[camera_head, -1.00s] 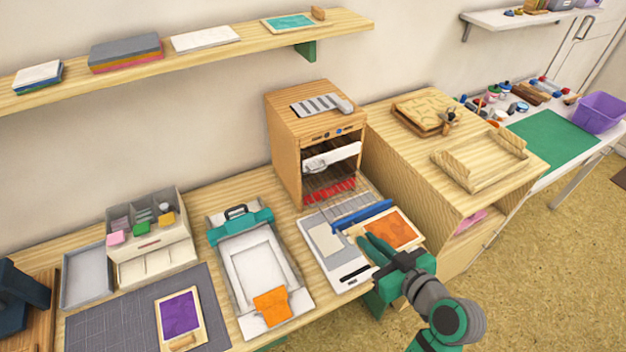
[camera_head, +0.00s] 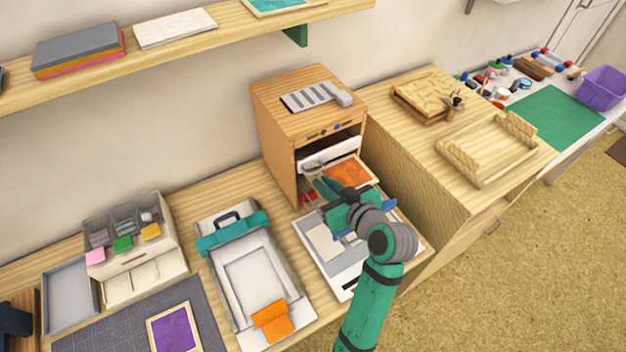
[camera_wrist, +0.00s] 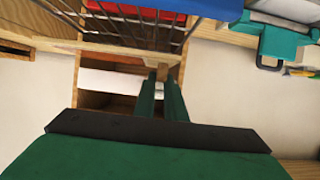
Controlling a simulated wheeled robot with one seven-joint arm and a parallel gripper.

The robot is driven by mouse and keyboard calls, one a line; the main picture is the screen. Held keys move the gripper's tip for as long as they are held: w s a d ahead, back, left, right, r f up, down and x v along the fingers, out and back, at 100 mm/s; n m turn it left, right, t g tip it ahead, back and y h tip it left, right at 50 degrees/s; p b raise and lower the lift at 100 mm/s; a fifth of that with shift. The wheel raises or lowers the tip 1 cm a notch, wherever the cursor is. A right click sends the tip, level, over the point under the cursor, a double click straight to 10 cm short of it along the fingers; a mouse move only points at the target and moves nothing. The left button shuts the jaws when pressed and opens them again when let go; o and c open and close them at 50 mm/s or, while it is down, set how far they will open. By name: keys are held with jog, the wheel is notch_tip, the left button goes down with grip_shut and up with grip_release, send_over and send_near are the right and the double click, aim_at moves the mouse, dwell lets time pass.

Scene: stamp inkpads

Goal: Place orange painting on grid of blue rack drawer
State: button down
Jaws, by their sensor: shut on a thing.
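The orange painting (camera_head: 349,173) has a pale wood border and is at the front of the wooden drying cabinet (camera_head: 305,115), over the pulled-out rack. My gripper (camera_head: 322,187) is shut on its left edge. The wrist view shows the fingers (camera_wrist: 161,85) close together, reaching a pale wood strip. The blue rack drawer's blue front (camera_head: 389,204) is partly hidden behind my wrist. Its wire grid (camera_wrist: 130,28) shows in the wrist view, with the blue front (camera_wrist: 195,8). I cannot tell whether the painting touches the grid.
A white drawer (camera_head: 345,152) sticks out of the cabinet above the painting, close to my gripper. A white tray with teal clamp (camera_head: 235,232) stands left. A wooden side cabinet (camera_head: 420,165) stands close at right.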

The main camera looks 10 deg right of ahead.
jog(key=shift+w+a, duration=0.1)
jog(key=shift+w, duration=0.55)
jog(key=shift+w+a+f, duration=0.1)
jog(key=shift+f, duration=0.35)
jog(key=shift+s+a+f, duration=0.1)
jog(key=shift+s+f, duration=0.05)
jog(key=shift+f, duration=0.4)
jog(key=shift+s+f, duration=0.15)
jog(key=shift+f, duration=0.35)
jog(key=shift+a+f, duration=0.25)
jog(key=shift+s, duration=0.1)
jog(key=shift+d+f, duration=0.1)
jog(key=shift+d, duration=0.05)
jog(key=c, duration=1.9)
grip_release()
jog(key=shift+o, duration=0.4)
jog(key=shift+d, duration=0.1)
